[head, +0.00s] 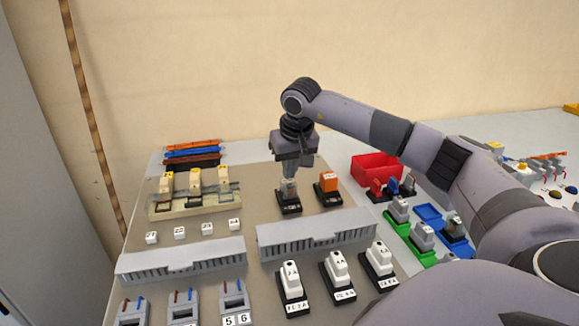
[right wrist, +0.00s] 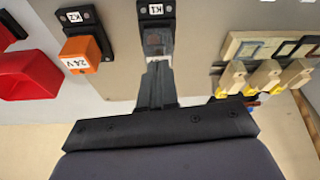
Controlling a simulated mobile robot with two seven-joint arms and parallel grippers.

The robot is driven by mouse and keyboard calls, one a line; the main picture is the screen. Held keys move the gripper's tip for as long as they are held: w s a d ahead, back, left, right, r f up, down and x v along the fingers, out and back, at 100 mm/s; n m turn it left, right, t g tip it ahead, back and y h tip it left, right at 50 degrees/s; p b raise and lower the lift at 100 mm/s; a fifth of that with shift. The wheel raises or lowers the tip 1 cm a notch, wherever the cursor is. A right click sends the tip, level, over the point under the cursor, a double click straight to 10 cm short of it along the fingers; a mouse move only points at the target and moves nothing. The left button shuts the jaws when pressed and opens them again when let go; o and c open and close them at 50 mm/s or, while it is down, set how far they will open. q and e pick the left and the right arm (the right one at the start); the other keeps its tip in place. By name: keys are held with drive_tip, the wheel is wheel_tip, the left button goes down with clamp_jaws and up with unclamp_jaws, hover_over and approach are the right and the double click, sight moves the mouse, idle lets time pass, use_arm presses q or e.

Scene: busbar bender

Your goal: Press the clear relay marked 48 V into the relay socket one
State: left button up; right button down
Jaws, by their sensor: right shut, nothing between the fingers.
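The clear relay (head: 288,190) stands upright in the black relay socket (head: 290,205) on the beige panel. In the right wrist view the relay (right wrist: 155,39) shows just past my fingertips, and its socket carries a K1 label (right wrist: 155,9). Its own marking is not legible. My right gripper (head: 289,178) points down directly over the relay, fingers shut and empty, with the tips at or touching its top; I cannot tell whether they touch. The fingers (right wrist: 156,62) hide part of the relay in the wrist view. My left gripper is not in view.
An orange relay (head: 328,182) marked 24 V stands in the K2 socket just right. Grey wire ducts (head: 316,231) cross in front. Fuse holders (head: 195,183) stand to the left.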

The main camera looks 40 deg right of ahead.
sight(290, 184)
drive_tip(key=shift+r+p, duration=0.6)
drive_tip(key=shift+r, duration=0.35)
drive_tip(key=shift+s+r, duration=0.15)
drive_tip(key=shift+r, duration=0.55)
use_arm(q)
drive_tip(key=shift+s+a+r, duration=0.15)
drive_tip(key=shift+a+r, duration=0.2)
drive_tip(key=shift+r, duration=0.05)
use_arm(e)
drive_tip(key=shift+v, duration=2.75)
drive_tip(key=shift+s+a, duration=0.1)
